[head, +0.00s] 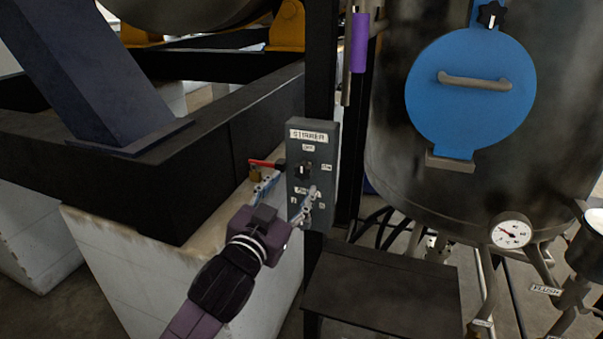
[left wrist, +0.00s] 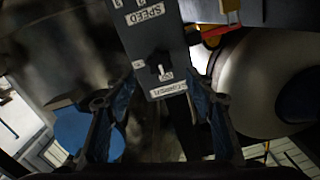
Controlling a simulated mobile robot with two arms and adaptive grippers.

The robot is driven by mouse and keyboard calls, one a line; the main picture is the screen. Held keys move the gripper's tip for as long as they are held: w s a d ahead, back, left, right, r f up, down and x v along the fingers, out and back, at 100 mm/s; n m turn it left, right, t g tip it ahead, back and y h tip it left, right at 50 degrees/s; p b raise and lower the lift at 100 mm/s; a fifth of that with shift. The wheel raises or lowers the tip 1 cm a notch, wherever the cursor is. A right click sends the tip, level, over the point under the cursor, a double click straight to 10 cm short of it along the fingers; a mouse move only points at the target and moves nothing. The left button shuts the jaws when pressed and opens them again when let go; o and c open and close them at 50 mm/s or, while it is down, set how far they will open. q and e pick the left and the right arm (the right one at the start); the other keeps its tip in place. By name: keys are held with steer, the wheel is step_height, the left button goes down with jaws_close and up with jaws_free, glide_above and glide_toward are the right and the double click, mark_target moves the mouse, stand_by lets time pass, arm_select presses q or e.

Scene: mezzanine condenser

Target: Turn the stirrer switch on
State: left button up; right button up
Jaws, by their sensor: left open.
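The grey stirrer control box (head: 325,150) is mounted on a dark post in the middle of the head view. Its black stirrer switch (head: 303,170) sits below the STIRRER and OFF labels, with the ON label to its right. In the left wrist view the box appears upside down, and the switch (left wrist: 158,62) has a white mark pointing towards the OFF label. My left gripper (head: 286,196) is open and empty in front of the box, its fingers spread wider than the switch. It also shows in the left wrist view (left wrist: 160,100). My gripper partly hides the lower SPEED control.
A red lever (head: 266,163) with a brass padlock is close left of the box. A dark step (head: 383,290) stands below right. A tank with a blue hatch (head: 470,95) and a gauge (head: 511,231) is at right. A black beam (head: 190,180) on a white plinth borders the left.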

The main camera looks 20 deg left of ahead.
mark_target(302, 173)
arm_select(q)
steer(key=w+p, duration=0.1)
steer(key=w, duration=0.5)
steer(key=shift+w+d, duration=0.1)
steer(key=shift+w, duration=0.15)
steer(key=shift+w+f, duration=0.1)
steer(key=shift+w, duration=0.2)
steer(key=shift+c, duration=0.3)
steer(key=c, duration=1.1)
